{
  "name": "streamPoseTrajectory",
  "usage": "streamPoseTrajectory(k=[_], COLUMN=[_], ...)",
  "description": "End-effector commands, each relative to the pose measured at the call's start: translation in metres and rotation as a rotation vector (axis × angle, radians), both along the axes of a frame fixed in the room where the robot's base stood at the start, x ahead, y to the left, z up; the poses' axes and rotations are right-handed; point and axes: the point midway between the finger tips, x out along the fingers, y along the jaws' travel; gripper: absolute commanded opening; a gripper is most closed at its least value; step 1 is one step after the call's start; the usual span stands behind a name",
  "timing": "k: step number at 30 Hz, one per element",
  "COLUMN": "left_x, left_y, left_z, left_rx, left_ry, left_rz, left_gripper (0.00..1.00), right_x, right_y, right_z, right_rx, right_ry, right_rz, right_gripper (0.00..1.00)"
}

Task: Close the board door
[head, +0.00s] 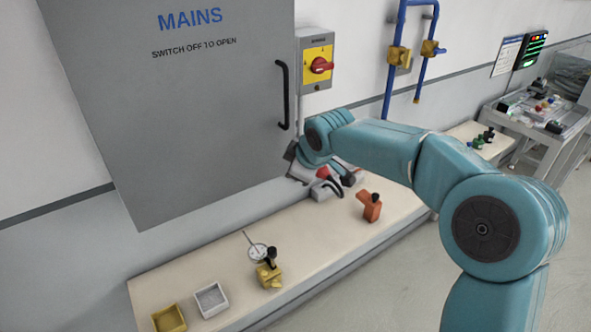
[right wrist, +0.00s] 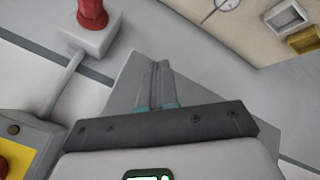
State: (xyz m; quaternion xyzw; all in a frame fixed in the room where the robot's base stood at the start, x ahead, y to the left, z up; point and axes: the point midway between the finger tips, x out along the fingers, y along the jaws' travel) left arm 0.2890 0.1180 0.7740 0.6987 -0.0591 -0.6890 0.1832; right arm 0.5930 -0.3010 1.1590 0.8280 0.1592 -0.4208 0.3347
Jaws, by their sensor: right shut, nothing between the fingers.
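The board door (head: 190,110) is a large grey panel marked MAINS on the wall at the left of the head view. A black vertical handle (head: 282,95) is near its right edge. I cannot tell whether the door is fully flush. My right arm reaches in from the right, and its wrist is by the door's lower right corner, below the handle. My right gripper (right wrist: 156,85) is shut and empty in the right wrist view, its fingers in front of a grey surface, contact unclear. In the head view its fingertips are hard to make out. My left gripper is not in view.
A yellow switch box with a red knob (head: 320,65) is right of the door. Below runs a pale ledge with an orange object (head: 370,207), a brass valve (head: 269,274), a white tray (head: 211,300) and a yellow tray (head: 169,318). Blue pipes (head: 390,70) are farther right.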

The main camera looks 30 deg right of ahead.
Motion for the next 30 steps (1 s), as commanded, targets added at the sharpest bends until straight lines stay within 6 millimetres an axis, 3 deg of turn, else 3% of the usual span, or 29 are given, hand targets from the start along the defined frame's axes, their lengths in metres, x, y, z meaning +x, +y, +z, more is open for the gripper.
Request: streamPoseTrajectory(k=[3,19,27,30], left_x=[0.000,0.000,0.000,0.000], left_y=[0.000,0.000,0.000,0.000], left_z=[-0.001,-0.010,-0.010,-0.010], left_rx=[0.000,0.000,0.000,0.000], left_ry=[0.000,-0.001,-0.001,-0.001], left_rz=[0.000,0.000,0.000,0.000], left_gripper=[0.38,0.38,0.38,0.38], right_x=[-0.001,-0.036,-0.042,-0.040], right_y=[0.001,-0.037,-0.041,-0.037], right_z=[0.000,0.073,0.079,0.069], right_rx=[0.000,0.001,0.001,0.011], right_ry=[0.002,0.001,0.004,0.016], right_rz=[0.001,-0.001,0.002,0.001], right_gripper=[0.00,0.00,0.00,0.00])
